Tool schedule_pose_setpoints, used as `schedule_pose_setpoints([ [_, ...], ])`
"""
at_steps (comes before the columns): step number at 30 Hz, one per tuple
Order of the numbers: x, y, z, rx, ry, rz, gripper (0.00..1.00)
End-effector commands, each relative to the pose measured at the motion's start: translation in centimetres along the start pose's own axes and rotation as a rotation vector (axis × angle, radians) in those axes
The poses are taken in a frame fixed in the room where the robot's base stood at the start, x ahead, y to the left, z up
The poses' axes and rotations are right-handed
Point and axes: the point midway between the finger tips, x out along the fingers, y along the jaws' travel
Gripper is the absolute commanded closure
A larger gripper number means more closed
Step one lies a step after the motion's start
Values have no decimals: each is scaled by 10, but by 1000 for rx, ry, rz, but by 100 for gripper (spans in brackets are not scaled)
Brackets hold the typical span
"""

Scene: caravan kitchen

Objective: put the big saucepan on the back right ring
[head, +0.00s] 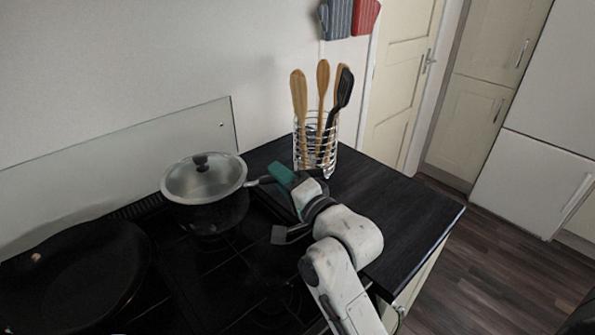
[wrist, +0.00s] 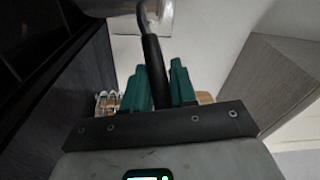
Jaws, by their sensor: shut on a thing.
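The big saucepan (head: 207,214), dark-sided with a glass lid (head: 205,180) and a black knob, is over the back right part of the black hob (head: 205,270). Its handle points right, toward my gripper (head: 283,178). In the wrist view, the teal fingers of my gripper (wrist: 160,88) are shut on the black handle (wrist: 153,62), and part of the saucepan (wrist: 165,15) shows at the top. The back right ring is hidden beneath the saucepan. I cannot tell whether the saucepan's base touches the hob.
A large black frying pan (head: 72,275) is on the left of the hob. A wire holder (head: 316,150) with wooden and black utensils stands on the dark worktop (head: 405,205), behind my gripper. A glass splashback (head: 130,155) runs behind the hob. The worktop's right part is clear.

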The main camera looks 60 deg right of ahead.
Motion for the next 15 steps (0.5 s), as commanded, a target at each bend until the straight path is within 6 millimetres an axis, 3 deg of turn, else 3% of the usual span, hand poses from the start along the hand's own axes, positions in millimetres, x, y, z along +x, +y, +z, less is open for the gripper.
schedule_pose_setpoints([
  [11, 18, 19, 13, 2, 3, -11, 100],
  [15, 17, 36, 17, 4, 3, -9, 100],
])
